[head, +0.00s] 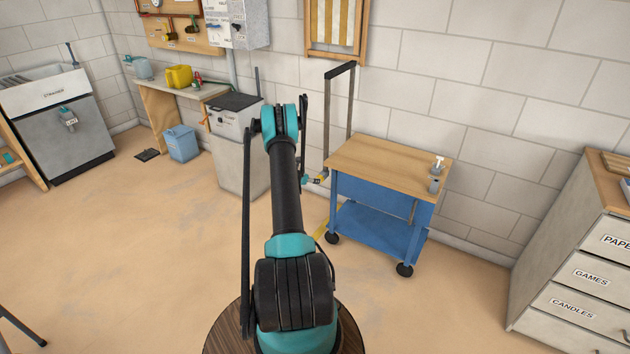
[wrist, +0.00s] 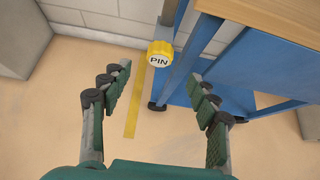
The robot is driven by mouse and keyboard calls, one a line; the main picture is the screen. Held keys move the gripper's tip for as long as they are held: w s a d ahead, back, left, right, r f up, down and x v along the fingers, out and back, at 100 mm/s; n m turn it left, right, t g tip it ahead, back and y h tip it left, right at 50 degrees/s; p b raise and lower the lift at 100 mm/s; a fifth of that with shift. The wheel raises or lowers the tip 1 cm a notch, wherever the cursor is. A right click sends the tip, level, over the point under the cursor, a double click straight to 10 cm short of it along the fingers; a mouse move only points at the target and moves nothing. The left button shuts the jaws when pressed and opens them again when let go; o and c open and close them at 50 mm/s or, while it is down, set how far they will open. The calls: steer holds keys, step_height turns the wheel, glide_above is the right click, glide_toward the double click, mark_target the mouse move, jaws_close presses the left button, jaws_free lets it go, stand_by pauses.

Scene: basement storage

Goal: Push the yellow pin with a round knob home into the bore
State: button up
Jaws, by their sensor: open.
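The yellow pin's round knob (wrist: 159,54), marked PIN, faces me in the wrist view. It is in front of the blue frame at the cart's left side. The pin's shank and the bore are hidden behind the knob. My gripper (wrist: 160,80) is open and empty, with one finger to the left and one to the right of the knob in the picture and clear gaps on both sides. In the head view a small yellow patch (head: 321,178) shows at the cart's left edge, beside my arm; it is too small to make out details.
The blue cart (head: 372,222) has a wooden top (head: 390,164) with a pump bottle (head: 436,176) at its right end. The top's edge overhangs at upper right in the wrist view. A yellow strip (wrist: 133,112) lies on the floor. Drawers (head: 570,265) stand at far right.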

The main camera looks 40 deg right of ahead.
steer(key=shift+v, duration=2.05)
steer(key=s+a+r+m+y, duration=0.2)
steer(key=s+a+r+m, duration=0.15)
steer(key=a+r, duration=0.45)
steer(key=s+a+r+m+y, duration=0.1)
steer(key=s+a+r+m, duration=0.25)
steer(key=a+r, duration=0.45)
steer(key=s+a+r+m+y, duration=0.2)
steer(key=a+r+m, duration=0.2)
steer(key=a+r, duration=0.4)
steer(key=s+a+m+y, duration=0.2)
steer(key=s+a+m, duration=0.3)
steer(key=s+a, duration=0.7)
steer(key=s+a+m+y, duration=0.3)
steer(key=s+a+m, duration=0.3)
steer(key=s+a, duration=0.6)
steer(key=s, duration=0.6)
steer(key=shift+s+r, duration=0.2)
